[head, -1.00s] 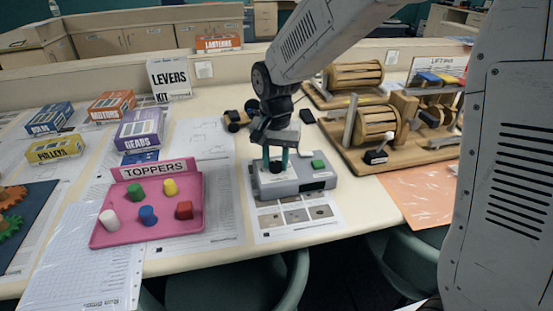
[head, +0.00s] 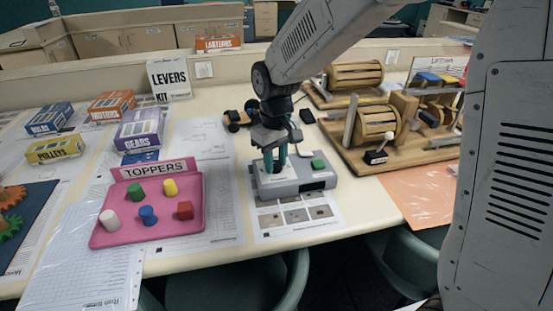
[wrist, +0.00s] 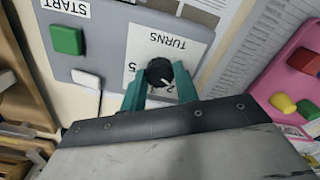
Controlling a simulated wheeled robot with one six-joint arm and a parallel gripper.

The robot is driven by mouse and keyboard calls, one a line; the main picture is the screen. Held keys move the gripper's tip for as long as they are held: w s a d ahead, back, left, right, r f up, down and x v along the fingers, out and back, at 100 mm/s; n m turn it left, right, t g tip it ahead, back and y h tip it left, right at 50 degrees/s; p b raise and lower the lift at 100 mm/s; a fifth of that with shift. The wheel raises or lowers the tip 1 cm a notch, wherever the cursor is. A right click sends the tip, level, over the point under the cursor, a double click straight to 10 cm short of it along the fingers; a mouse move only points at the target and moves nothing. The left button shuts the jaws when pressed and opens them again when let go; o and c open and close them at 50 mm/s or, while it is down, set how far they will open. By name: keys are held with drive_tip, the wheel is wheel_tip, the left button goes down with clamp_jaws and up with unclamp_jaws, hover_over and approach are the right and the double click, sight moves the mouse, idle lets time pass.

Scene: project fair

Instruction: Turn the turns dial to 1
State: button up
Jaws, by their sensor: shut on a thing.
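The black turns dial (wrist: 160,72) sits on a white panel marked TURNS on a grey control box (head: 292,184). My gripper (wrist: 160,84) has its two teal fingers closed on opposite sides of the dial. In the head view my gripper (head: 275,162) points down onto the left part of the box and mostly hides the dial. A white mark on the dial points to the lower right in the wrist view, near a numeral that looks like 2. The fingers hide part of the scale. A green START button (wrist: 66,40) is on the same box.
A pink TOPPERS tray (head: 100,238) with several coloured pegs stands left of the box. A wooden drum machine (head: 350,150) stands to the right. A small toy car (head: 238,119) lies behind. A printed sheet (head: 300,228) lies in front of the box.

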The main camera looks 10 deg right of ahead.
sight(276, 163)
drive_tip(key=shift+n, duration=1.6)
drive_tip(key=o, duration=1)
wheel_tip(276, 163, up, 8)
drive_tip(key=shift+f, duration=0.1)
